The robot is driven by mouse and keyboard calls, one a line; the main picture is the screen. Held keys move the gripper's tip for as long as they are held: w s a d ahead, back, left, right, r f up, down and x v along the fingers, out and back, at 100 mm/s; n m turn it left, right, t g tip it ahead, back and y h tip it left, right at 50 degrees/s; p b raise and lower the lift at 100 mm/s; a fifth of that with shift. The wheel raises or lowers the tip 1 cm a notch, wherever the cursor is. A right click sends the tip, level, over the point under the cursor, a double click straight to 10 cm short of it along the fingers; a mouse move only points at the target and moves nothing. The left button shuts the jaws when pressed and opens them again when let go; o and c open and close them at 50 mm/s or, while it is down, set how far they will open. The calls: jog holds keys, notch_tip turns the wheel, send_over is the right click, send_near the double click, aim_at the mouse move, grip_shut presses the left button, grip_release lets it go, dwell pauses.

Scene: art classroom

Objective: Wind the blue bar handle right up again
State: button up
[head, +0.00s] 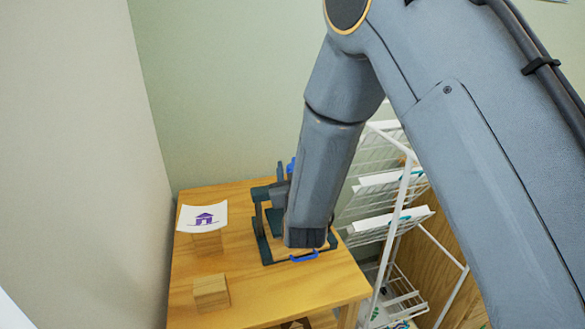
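A small press with a dark green frame (262,243) stands on the wooden table, largely covered by my arm. A blue piece (291,165) shows at the top of the press, just left of my forearm. A second blue piece, a low curved bar (304,256), shows at the press's near edge, just below the end of my forearm. I cannot tell which is the bar handle, or how far it is wound. My arm reaches down over the press. My gripper is mostly hidden behind the forearm, so its fingers and any hold are unclear.
A wooden block (211,294) stands on the table (255,305) at the front left. A white sheet with a purple house print (203,218) rests on another block behind it. A white wire drying rack (407,190) with sheets stands close on the right. Walls lie left and behind.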

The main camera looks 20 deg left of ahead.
jog(key=shift+s+f, duration=0.1)
jog(key=shift+s, duration=0.45)
jog(key=b+v, duration=0.2)
jog(key=v, duration=0.4)
jog(key=shift+s+d, duration=0.25)
jog(key=shift+s, duration=0.1)
